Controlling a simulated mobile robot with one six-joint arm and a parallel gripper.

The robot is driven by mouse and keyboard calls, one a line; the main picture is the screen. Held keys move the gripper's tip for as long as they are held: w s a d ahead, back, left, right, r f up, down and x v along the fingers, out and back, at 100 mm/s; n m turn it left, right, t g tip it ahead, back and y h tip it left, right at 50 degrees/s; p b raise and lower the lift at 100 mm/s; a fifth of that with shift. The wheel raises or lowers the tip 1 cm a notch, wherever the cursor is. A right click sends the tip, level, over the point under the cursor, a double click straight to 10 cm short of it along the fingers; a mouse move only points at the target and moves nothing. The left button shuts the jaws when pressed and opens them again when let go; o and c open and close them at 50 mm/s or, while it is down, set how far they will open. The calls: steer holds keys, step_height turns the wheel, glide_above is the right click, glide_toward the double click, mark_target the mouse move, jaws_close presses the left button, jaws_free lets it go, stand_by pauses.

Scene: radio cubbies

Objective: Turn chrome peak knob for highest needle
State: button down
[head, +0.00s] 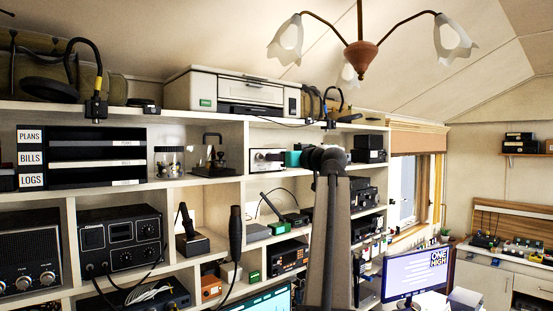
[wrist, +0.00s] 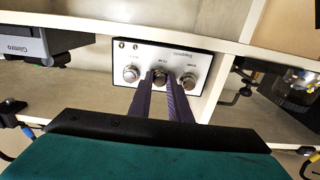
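A small silver-faced box (wrist: 166,55) with a dark rim stands on a shelf; the wrist view shows its face upside down. Three chrome knobs sit in a row: one at left (wrist: 131,74), the middle knob (wrist: 159,77) and one at right (wrist: 188,80). The lettering is too small to read surely; the middle label looks like PEAK. My gripper (wrist: 160,76) has its two dark fingers on either side of the middle knob, with no clear gap, and seems shut on it. The head view shows the box (head: 266,155) left of my teal gripper body (head: 292,158). I see no needle.
Shelf boards (head: 274,174) close in above and below the box. Black units (head: 368,149) stand to the right. A gooseneck lamp (head: 333,105) is clamped above.

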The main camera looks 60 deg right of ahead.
steer(key=shift+f+n+b, duration=0.15)
steer(key=shift+n+b, duration=0.35)
steer(key=shift+b, duration=1.65)
steer(key=shift+n+b, duration=0.7)
steer(key=shift+b, duration=1)
steer(key=shift+r, duration=0.2)
steer(key=c, duration=1.6)
jaws_free()
steer(key=shift+c, duration=0.2)
steer(key=shift+s, duration=0.1)
steer(key=b+v, duration=0.5)
steer(key=v, duration=0.8)
steer(key=shift+s+a, duration=0.2)
steer(key=shift+s, duration=0.1)
